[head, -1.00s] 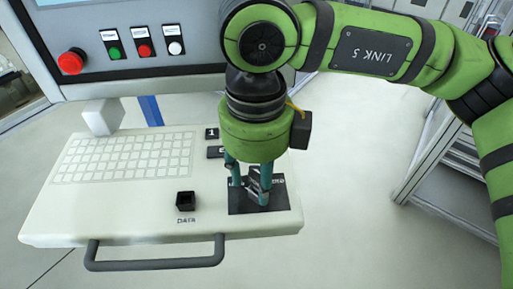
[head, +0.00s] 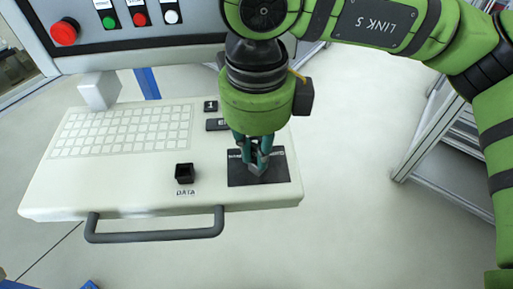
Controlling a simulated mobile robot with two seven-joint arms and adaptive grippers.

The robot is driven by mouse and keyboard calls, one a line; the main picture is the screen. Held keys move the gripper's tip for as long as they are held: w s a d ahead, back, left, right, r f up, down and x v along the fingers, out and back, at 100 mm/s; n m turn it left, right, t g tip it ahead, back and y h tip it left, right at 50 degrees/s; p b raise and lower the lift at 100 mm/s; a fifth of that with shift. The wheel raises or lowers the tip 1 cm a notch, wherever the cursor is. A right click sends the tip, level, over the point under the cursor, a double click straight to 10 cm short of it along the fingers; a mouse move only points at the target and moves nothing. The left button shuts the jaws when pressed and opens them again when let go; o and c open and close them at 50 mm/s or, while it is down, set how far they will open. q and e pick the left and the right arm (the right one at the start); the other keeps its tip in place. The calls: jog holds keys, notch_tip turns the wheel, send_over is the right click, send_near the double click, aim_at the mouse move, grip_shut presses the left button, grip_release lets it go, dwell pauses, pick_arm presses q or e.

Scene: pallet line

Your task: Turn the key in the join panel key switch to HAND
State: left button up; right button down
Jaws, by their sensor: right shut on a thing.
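The key switch has a black plate (head: 279,172) at the right end of the pale console desk (head: 120,190). White lettering runs along the plate's top edge, partly hidden by the fingers and too small to read. My right gripper (head: 257,164) points down over the middle of this plate, its teal fingers close together and shut on the key. The fingers hide most of the key, and I cannot tell which position it points to. A small grey part shows just below the fingertips. My left gripper is not in view.
A black socket marked DATA (head: 184,173) sits left of the plate. A key grid (head: 120,130) covers the desk's left half, and a grey handle (head: 155,236) runs along its front. Red (head: 65,32), green and white buttons are on the upright panel. A metal frame stands at right.

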jog(key=n+b, duration=0.1)
jog(key=n, duration=0.2)
jog(key=shift+f+n+b, duration=0.1)
jog(key=shift+n+b, duration=0.2)
jog(key=n+b, duration=0.1)
jog(key=n, duration=0.2)
jog(key=shift+d, duration=0.1)
jog(key=shift+n, duration=0.7)
